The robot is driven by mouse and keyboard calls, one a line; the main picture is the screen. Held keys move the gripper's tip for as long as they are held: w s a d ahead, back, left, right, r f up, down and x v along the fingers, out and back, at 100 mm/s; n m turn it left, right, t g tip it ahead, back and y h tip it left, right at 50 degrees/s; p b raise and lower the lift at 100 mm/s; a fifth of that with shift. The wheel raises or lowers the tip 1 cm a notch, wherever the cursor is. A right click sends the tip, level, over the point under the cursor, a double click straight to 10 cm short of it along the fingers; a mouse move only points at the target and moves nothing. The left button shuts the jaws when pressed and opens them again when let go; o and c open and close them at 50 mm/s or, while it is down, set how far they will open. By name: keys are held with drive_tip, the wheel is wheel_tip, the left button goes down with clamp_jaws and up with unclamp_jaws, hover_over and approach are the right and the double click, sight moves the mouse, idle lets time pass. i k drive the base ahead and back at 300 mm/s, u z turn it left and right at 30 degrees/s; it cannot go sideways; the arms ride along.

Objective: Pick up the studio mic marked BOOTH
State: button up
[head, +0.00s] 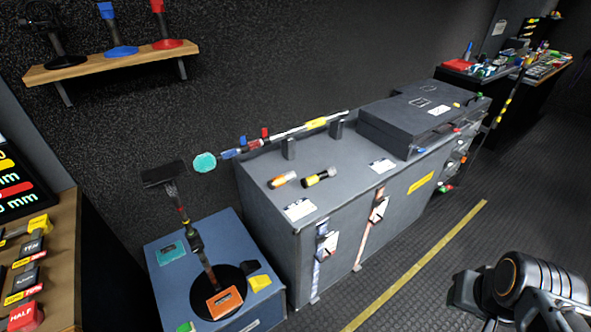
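No lettering that reads BOOTH can be made out in the head view. A black desk mic (56,40), a blue mic (118,36) and a red mic (166,30) stand on a wooden wall shelf at the upper left. Another mic (205,264) stands on a round black base on a low blue-grey case, with an orange tag on the base; its stem is upright but slants in the picture. The end of my arm with my gripper (482,293) shows at the lower right, apart from all mics. Its fingers are not clear.
A long grey case (345,220) carries a boom pole (310,127), two handheld mics and a closed black case (405,122). A desk (60,262) with labelled blocks is at the left. A yellow stripe (415,268) crosses the clear floor before the cases.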

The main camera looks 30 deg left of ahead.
sight(275, 183)
drive_tip(key=u, duration=0.7)
drive_tip(key=i, duration=0.95)
drive_tip(key=u, duration=0.85)
